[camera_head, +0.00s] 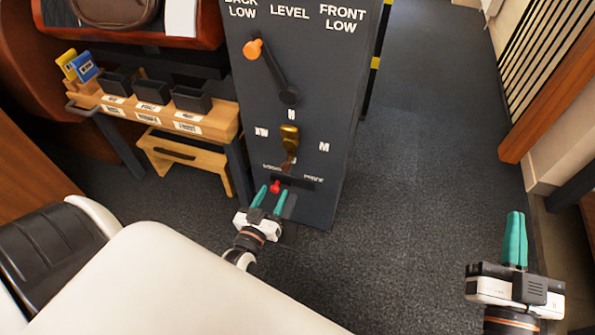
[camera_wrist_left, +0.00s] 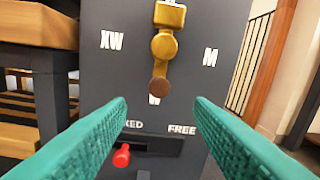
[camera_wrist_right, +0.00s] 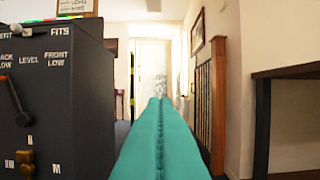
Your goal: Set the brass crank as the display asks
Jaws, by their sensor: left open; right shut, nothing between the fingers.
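The brass crank (camera_head: 290,134) is on the front of a dark grey cabinet (camera_head: 325,150). In the left wrist view the crank (camera_wrist_left: 163,46) hangs with its brown handle (camera_wrist_left: 158,88) down at the W mark; XW is left, M right. Below it, a red knob (camera_wrist_left: 122,156) sits at the left, locked end of a slot marked FREE at right. My left gripper (camera_head: 273,191) is open before the red knob, its fingers either side in view; no contact is visible. My right gripper (camera_head: 516,213) is shut and empty, far right of the cabinet. The right wrist view shows the crank (camera_wrist_right: 26,160) partly.
A black lever with an orange knob (camera_head: 254,48) tilts toward BACK LOW above the crank. A wooden bench (camera_head: 222,120) with several black bins stands left, a wooden stool (camera_head: 180,157) beneath. A white rounded surface (camera_head: 165,285) fills the foreground. Carpet right of the cabinet is clear.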

